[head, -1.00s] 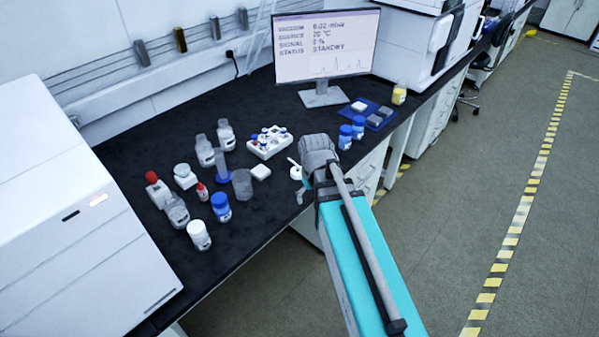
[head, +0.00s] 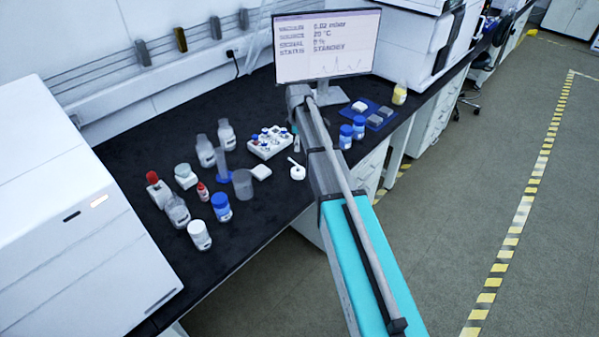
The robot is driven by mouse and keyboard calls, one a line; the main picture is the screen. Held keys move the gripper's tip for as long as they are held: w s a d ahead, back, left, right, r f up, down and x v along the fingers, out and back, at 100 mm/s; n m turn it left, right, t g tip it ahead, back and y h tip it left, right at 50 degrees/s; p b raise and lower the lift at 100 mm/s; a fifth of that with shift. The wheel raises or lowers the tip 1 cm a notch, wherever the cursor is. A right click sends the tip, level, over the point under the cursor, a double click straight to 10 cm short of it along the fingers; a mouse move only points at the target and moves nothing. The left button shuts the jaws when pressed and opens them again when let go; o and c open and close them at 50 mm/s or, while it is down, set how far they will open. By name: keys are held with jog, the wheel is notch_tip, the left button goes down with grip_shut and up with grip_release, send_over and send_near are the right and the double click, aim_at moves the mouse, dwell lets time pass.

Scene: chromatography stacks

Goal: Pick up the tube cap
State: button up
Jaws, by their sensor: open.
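No loose tube cap can be made out for certain at this size. Small blue and reddish tops show in the white rack (head: 262,153) in the middle of the black bench, but I cannot tell which is the tube cap. My gripper (head: 296,146) is a small shape just right of the rack, hanging below the far end of my arm. It is open, though its fingers are barely visible. I see nothing held in it. My arm covers part of the bench right of it.
A small white dish (head: 297,172) lies in front of my gripper. Bottles and a grey beaker (head: 242,184) crowd the left. Two blue-capped jars (head: 346,136) and a blue tray (head: 378,121) stand right of my arm. The monitor (head: 326,46) stands behind.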

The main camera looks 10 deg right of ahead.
aim_at(297, 165)
jog(key=shift+f, duration=0.1)
notch_tip(297, 165, down, 8)
jog(key=b, duration=0.8)
jog(key=shift+f+b, duration=0.2)
jog(key=shift+b, duration=0.15)
dwell(0.5)
jog(key=f+b, duration=0.3)
jog(key=shift+s+a+f, duration=0.15)
jog(key=shift+a+f, duration=0.1)
jog(key=shift+a, duration=0.15)
jog(key=shift+f+b, duration=0.85)
jog(key=shift+b, duration=0.25)
jog(key=c, duration=1)
jog(key=shift+r, duration=0.25)
